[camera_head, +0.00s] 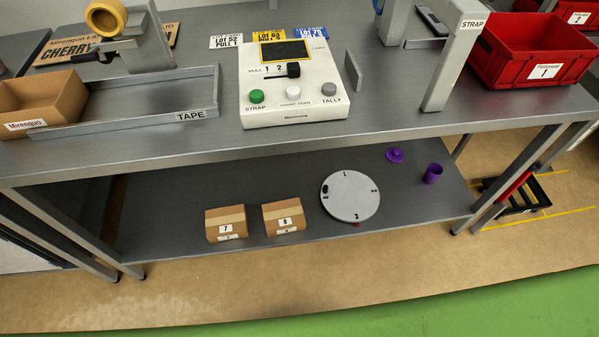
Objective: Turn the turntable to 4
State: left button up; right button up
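The turntable (350,196) is a round light-grey disc on the lower shelf, right of the two cardboard boxes. A "1" shows at its far edge and a "3" at its near edge. Small dark marks at its left and right edges are too small to read surely. A small black knob (325,189) stands at its left edge. A small red part (356,225) shows at its front, below the "3". Neither of my grippers is in view.
Boxes marked 7 (226,224) and seemingly 8 (284,216) stand left of the turntable. A purple cup (432,174) and purple lid (395,155) lie to its right. The upper tabletop (350,118) overhangs the shelf, carrying a white control box (290,90) and a red crate (530,50).

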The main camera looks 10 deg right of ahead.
aim_at(349, 196)
jog(key=i+j+z, duration=0.15)
jog(key=j+z, duration=0.25)
jog(key=i+j+z, duration=0.1)
jog(key=z, duration=0.3)
jog(key=j+z, duration=0.4)
